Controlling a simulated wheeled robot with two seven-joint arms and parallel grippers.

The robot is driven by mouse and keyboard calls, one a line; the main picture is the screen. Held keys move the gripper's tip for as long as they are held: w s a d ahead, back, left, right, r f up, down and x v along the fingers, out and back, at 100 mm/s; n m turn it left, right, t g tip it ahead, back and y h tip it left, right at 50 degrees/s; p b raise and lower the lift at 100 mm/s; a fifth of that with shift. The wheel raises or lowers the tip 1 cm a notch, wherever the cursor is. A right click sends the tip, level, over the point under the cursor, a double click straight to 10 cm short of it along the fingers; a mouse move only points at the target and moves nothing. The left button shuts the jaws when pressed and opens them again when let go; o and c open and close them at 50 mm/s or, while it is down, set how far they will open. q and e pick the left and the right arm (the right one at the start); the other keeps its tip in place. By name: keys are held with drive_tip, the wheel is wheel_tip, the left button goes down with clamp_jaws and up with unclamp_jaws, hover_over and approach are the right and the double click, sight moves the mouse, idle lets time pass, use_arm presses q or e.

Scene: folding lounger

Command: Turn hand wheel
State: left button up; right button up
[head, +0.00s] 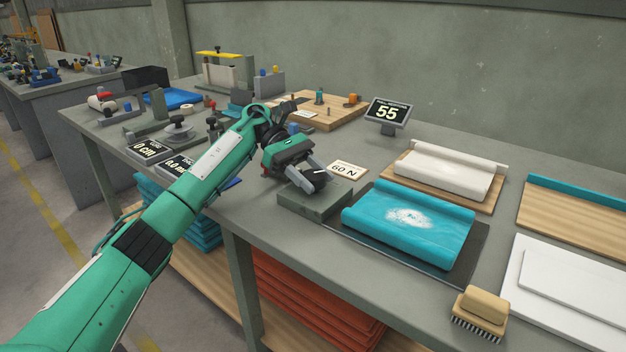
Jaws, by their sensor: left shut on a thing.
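A dark hand wheel (319,180) with a small light mark sits at a grey block (312,203) near the front edge of the workbench. My left gripper (310,177) is shut on it, and its fingers and body hide part of the wheel. A display (388,112) behind it reads 55. A card (346,170) marked 60 N lies on the bench behind the block. My right gripper is not in view.
A blue fabric piece with a white patch (410,217) lies on a dark mat right of the block. A brush (481,313) stands at the front edge. A white roll on a board (443,172) lies farther back. Several fixtures crowd the left end.

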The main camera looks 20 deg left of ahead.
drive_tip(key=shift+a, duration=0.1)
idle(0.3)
use_arm(q)
drive_tip(key=o, duration=1)
